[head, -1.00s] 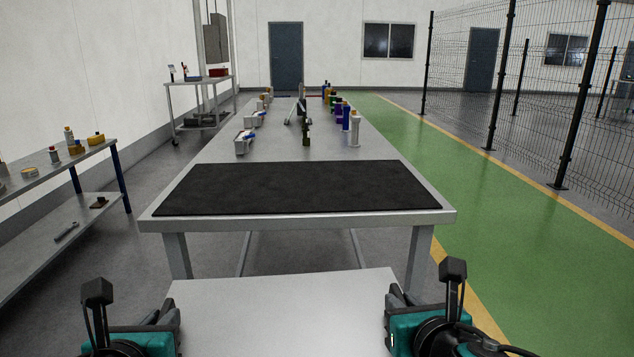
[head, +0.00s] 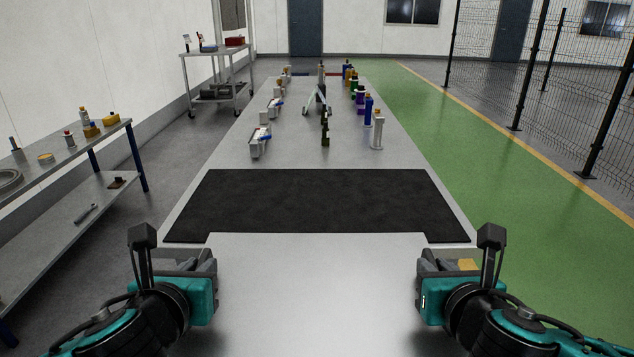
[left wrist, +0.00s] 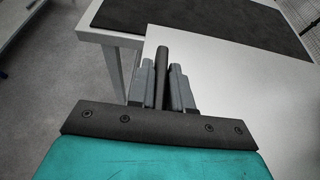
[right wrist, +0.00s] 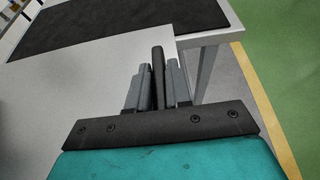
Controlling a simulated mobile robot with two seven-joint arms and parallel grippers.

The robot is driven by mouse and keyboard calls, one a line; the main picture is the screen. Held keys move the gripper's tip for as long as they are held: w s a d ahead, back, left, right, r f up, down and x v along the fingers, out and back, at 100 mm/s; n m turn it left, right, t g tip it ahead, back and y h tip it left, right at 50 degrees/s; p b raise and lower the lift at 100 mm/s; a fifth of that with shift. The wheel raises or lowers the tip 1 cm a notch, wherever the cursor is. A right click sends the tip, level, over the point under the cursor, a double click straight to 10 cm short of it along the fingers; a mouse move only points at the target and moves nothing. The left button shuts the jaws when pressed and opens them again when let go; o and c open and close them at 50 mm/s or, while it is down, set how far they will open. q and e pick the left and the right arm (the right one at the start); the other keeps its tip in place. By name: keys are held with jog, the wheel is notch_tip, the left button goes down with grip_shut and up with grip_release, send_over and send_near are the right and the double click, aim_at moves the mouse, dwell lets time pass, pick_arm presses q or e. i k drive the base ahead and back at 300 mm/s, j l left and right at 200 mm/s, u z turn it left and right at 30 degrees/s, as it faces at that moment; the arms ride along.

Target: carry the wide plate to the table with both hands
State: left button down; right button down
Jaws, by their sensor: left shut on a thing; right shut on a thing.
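The wide plate (head: 316,290) is a flat light-grey sheet, level in front of me. My left gripper (head: 212,266) is shut on its left side and my right gripper (head: 422,268) on its right side. In the left wrist view (left wrist: 163,78) and the right wrist view (right wrist: 158,78), a dark upright bar sits between the fingers at the plate's edge. The table (head: 345,148) is straight ahead, with a black mat (head: 316,203) on its near end. The plate's far edge overlaps the mat's near edge in the head view; its height above the table is unclear.
Several bottles (head: 377,130) and small fixtures (head: 259,142) stand on the table beyond the mat. A shelf bench (head: 70,165) with small items is at left, a cart (head: 215,75) farther back. A green walkway (head: 500,180) and a wire fence (head: 520,70) lie at right.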

aim_at(317, 199)
jog(key=i, duration=1.15)
